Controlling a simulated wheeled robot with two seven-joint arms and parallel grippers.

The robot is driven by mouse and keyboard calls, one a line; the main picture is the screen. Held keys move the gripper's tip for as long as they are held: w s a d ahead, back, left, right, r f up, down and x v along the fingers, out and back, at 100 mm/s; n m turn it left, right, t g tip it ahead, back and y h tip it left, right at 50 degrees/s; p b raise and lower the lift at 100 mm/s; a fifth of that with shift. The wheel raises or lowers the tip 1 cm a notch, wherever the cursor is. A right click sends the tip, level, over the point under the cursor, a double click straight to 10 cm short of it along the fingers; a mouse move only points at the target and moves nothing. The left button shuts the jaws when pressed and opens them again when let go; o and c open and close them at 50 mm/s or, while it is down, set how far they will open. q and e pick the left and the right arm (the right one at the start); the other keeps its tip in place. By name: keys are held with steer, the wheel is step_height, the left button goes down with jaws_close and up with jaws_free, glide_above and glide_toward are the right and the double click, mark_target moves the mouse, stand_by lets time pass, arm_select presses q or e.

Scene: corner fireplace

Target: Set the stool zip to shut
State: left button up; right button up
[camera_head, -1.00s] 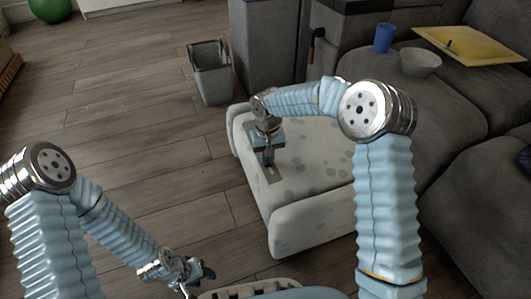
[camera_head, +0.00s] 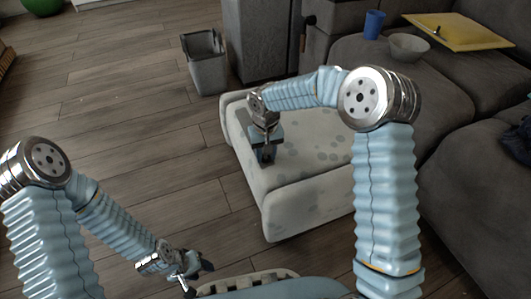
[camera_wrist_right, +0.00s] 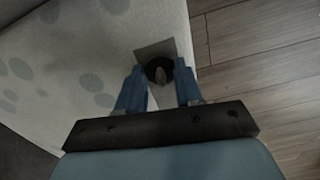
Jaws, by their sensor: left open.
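The stool (camera_head: 300,180) is a pale, grey-spotted padded block on the floor. A grey strip on its top, seemingly the zip's track, is mostly hidden by my right gripper (camera_head: 266,157) in the head view. In the right wrist view, a grey plate (camera_wrist_right: 153,49) lies near the stool's edge, with a dark rounded piece (camera_wrist_right: 158,71), perhaps the zip's pull, just beyond and between the tips of my right gripper (camera_wrist_right: 160,85). Its fingers are apart; contact is not clear. My left gripper (camera_head: 193,272) is open, low over the floor, away from the stool.
A grey bin (camera_head: 206,66) stands behind the stool. A grey sofa (camera_head: 455,120) lies to the right, carrying a blue cup (camera_head: 374,24), a bowl (camera_head: 408,47) and a yellow board (camera_head: 460,31). The wooden floor on the left is mostly clear.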

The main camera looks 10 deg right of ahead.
step_height(320, 180, up, 14)
steer(key=p, duration=0.3)
steer(key=shift+s+f, duration=0.1)
steer(key=shift+f, duration=0.05)
stand_by(0.5)
